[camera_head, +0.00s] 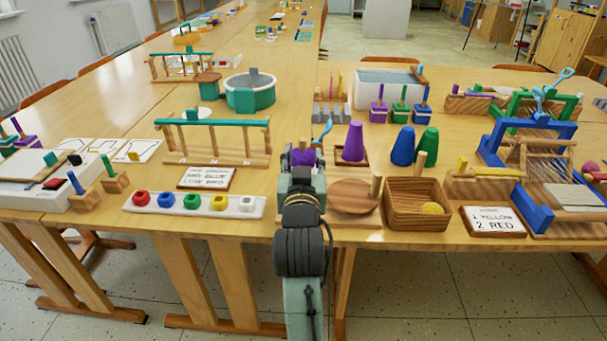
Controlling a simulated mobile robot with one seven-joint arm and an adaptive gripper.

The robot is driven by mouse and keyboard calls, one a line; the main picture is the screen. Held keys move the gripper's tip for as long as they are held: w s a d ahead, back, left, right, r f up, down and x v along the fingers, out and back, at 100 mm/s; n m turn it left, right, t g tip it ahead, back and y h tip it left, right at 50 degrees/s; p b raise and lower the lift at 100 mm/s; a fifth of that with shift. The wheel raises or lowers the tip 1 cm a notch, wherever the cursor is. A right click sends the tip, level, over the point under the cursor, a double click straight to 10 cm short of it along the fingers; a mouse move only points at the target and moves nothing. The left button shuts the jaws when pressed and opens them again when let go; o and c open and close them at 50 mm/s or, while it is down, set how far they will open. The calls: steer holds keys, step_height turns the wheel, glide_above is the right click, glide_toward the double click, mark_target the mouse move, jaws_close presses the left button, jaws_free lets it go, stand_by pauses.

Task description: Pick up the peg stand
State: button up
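My gripper (303,152) reaches over the front edge of the table, seen from behind. A purple piece (303,158) shows at its fingertips; I cannot tell whether the fingers are closed on it or it stands beyond them. Several things could be the peg stand. Small purple (378,112), green (400,112) and blue (421,112) stands with upright pegs are in a row behind and right of my gripper. Wooden blocks with a blue peg (82,198) and a green peg (114,181) stand at the left.
A purple cone (353,143), a round wooden disc (352,196) and a basket (416,211) stand close on the right. A strip of coloured pots (194,204) and a wooden frame (215,159) are on the left. A blue loom (533,213) fills the right.

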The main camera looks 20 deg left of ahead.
mark_target(303, 143)
steer(key=shift+p+x, duration=0.5)
steer(key=shift+x, duration=0.7)
steer(key=x, duration=0.3)
steer(key=p+x, duration=0.1)
steer(key=x, duration=0.1)
steer(key=shift+w+a+f, duration=0.25)
steer(key=shift+f, duration=0.1)
steer(key=shift+c, duration=0.6)
jaws_close()
